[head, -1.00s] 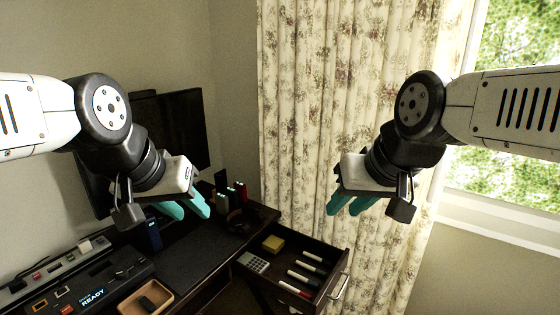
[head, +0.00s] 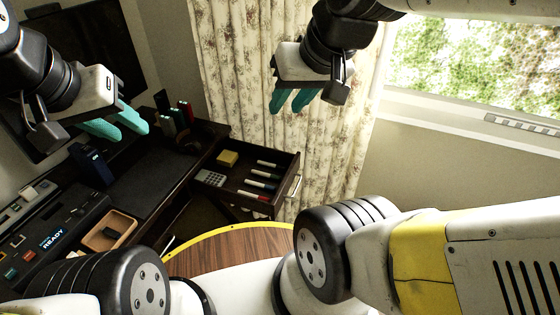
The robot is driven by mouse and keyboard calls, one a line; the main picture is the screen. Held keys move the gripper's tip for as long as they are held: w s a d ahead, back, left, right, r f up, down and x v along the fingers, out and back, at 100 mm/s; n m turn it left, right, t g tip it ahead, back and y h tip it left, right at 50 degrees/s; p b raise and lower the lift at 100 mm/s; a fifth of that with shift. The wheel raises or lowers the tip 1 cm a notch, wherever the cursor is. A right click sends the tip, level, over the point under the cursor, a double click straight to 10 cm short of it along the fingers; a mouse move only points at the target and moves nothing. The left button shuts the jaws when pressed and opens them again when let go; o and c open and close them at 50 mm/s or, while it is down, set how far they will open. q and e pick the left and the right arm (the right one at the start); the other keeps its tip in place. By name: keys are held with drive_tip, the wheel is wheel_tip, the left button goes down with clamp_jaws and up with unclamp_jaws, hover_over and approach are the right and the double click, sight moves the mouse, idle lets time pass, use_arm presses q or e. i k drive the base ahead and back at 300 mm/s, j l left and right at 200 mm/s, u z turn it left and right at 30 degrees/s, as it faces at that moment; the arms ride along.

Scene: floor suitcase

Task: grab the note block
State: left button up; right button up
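The note block is a small yellow block (head: 228,158) in the back left part of the open drawer (head: 232,190), in the head view. My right gripper (head: 292,101) hangs above and to the right of the drawer, in front of the curtain, with its teal fingers apart and nothing between them. My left gripper (head: 120,127) is over the desk's back left, left of the drawer, its teal fingers apart and nothing visible between them. Neither gripper touches the note block.
The drawer also holds several markers (head: 262,174) and a calculator (head: 210,178). The window is at right.

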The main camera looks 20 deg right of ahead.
sight(228, 159)
drive_tip(key=i+u, duration=0.4)
drive_tip(key=i+l+u, duration=0.1)
drive_tip(key=u, duration=0.3)
drive_tip(key=i+l, duration=0.05)
drive_tip(key=i, duration=0.05)
